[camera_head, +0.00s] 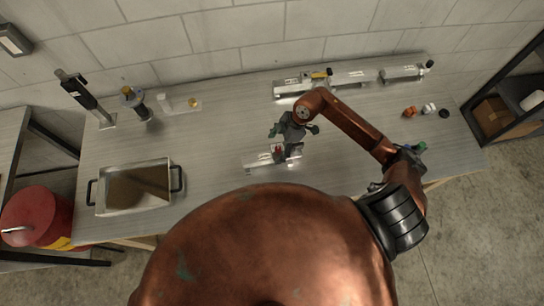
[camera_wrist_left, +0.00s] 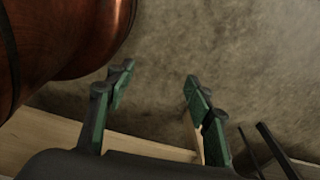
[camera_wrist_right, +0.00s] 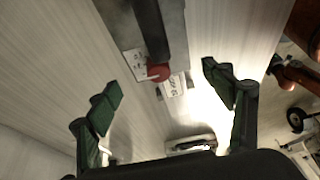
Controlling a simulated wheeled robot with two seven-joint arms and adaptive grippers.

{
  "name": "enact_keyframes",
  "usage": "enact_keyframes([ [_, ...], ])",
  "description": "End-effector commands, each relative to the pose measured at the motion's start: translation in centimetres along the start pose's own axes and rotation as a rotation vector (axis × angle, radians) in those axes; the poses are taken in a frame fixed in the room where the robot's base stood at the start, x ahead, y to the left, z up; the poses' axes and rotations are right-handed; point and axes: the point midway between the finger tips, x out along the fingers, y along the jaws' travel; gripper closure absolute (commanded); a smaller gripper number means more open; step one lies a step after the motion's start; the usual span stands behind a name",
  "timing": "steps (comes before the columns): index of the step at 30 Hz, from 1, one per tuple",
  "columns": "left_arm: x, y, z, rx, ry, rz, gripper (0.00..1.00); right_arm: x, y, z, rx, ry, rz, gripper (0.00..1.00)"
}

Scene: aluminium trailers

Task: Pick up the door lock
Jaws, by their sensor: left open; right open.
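A silver metal piece with a red part (camera_head: 262,161), seemingly the door lock, lies on the table (camera_head: 215,130) below my right gripper (camera_head: 288,150), which partly covers it. The right fingers are spread and empty. My left gripper (camera_wrist_left: 158,88) shows only in the left wrist view, open and empty, with a wooden edge and the floor beyond it.
A metal tray with black handles (camera_head: 104,200) stands at the table's left. Upright tools (camera_head: 85,95) and long aluminium parts (camera_head: 350,76) line the back. The table between tray and right gripper is clear.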

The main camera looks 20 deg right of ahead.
Motion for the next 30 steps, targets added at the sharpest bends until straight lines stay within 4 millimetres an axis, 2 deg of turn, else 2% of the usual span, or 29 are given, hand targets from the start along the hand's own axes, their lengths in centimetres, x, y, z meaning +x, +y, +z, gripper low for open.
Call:
enact_keyframes([
  [5, -0.4, 0.0, 0.1, 0.0, -0.002, 0.0, 0.52, 1.4, -0.2, 0.0, 0.002, 0.001, -0.003, 0.25],
  [12, -0.9, 0.1, 0.9, -0.002, -0.012, 0.001, 0.52, 4.8, -0.3, 0.2, 0.0, 0.001, -0.002, 0.25],
  [20, -0.8, 0.1, 1.0, -0.002, -0.015, 0.001, 0.52, 5.5, -0.3, 0.3, -0.001, -0.001, 0.0, 0.25],
  [30, -0.8, 0.1, 1.0, -0.002, -0.014, 0.001, 0.52, 5.4, -0.3, 0.2, -0.001, -0.001, 0.0, 0.48],
])
